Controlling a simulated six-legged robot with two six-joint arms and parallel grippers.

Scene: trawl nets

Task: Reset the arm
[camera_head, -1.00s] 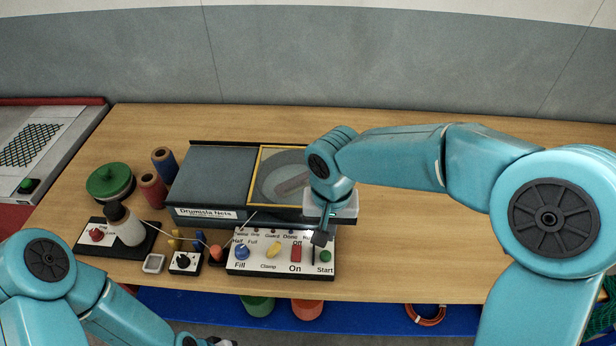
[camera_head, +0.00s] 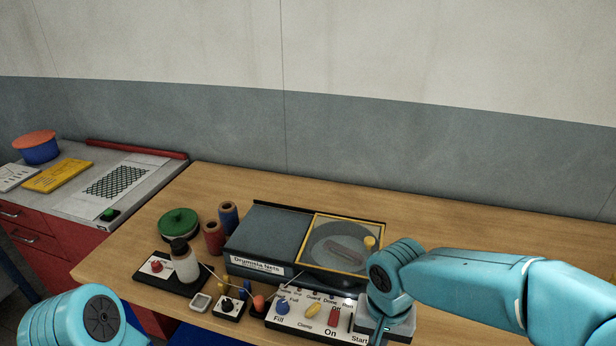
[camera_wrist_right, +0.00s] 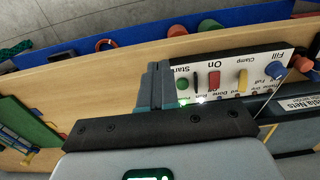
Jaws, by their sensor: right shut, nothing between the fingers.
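My right arm (camera_head: 470,285) reaches in from the right in the head view. Its wrist hangs over the right end of the white control panel (camera_head: 295,322), and its fingers are cut off by the lower edge. In the right wrist view my right gripper (camera_wrist_right: 158,72) is shut and empty, its fingers beside the Start end of the panel (camera_wrist_right: 228,80), near the green button (camera_wrist_right: 183,83). Whether they touch the panel I cannot tell. My left arm (camera_head: 85,318) shows only as a joint at the lower left; its gripper is out of frame.
Behind the panel stands a grey machine (camera_head: 268,238) with a yellow-framed window (camera_head: 342,243). A white bottle (camera_head: 185,263), a green spool (camera_head: 178,223) and brown and blue spools (camera_head: 228,217) stand left. The wooden table (camera_head: 460,228) is clear at back right.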

